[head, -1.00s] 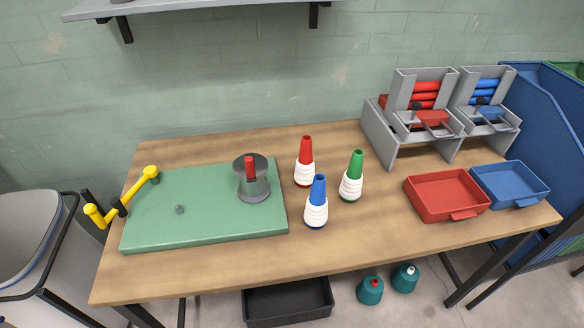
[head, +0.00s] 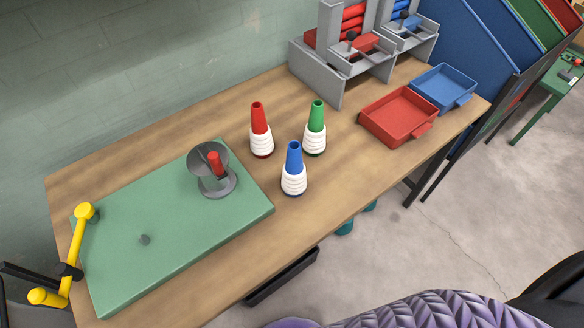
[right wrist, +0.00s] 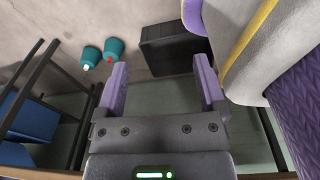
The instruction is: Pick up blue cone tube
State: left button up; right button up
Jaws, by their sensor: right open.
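The blue cone tube (head: 293,168) stands upright on the wooden table in the head view, with white thread wound around its lower part. A red cone tube (head: 260,130) stands behind it to the left, and a green cone tube (head: 315,128) behind it to the right. My right gripper (right wrist: 160,85) shows in the right wrist view with its two purple fingers wide apart and nothing between them. No cone tube is visible in that view. My left gripper is in neither current view.
A green board (head: 150,245) with a grey spool holder (head: 216,183) and a yellow crank (head: 77,245) lies on the left of the table. A red tray (head: 398,117) and a blue tray (head: 444,88) sit on the right. A black bin (right wrist: 172,50) and teal cones (right wrist: 92,57) are on the floor.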

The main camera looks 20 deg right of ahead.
aim_at(291, 147)
jog(key=w+a+r+t+b, duration=0.1)
jog(key=w+a+r, duration=0.1)
jog(key=w+r, duration=0.75)
notch_tip(291, 147, up, 16)
jog(key=w+t+b, duration=0.1)
jog(key=w, duration=0.2)
jog(key=w+t, duration=0.4)
jog(key=w, duration=0.2)
jog(key=w+a+r+t+y, duration=0.1)
jog(key=w+t, duration=0.3)
jog(key=w, duration=0.2)
jog(key=w+r+t+y, duration=0.1)
jog(key=w+t, duration=0.3)
jog(key=w, duration=0.3)
jog(key=shift+a+m, duration=0.3)
jog(key=shift+m, duration=0.1)
jog(key=x, duration=0.3)
jog(key=b+x, duration=0.1)
jog(key=x, duration=0.2)
jog(key=b+x, duration=0.1)
jog(key=x, duration=0.2)
jog(key=shift+w+d+r, duration=0.2)
jog(key=shift+d+r, duration=0.1)
jog(key=shift+r, duration=0.05)
jog(key=shift+s+t, duration=0.1)
jog(key=shift+t, duration=0.2)
jog(key=shift+c, duration=0.2)
grip_shut()
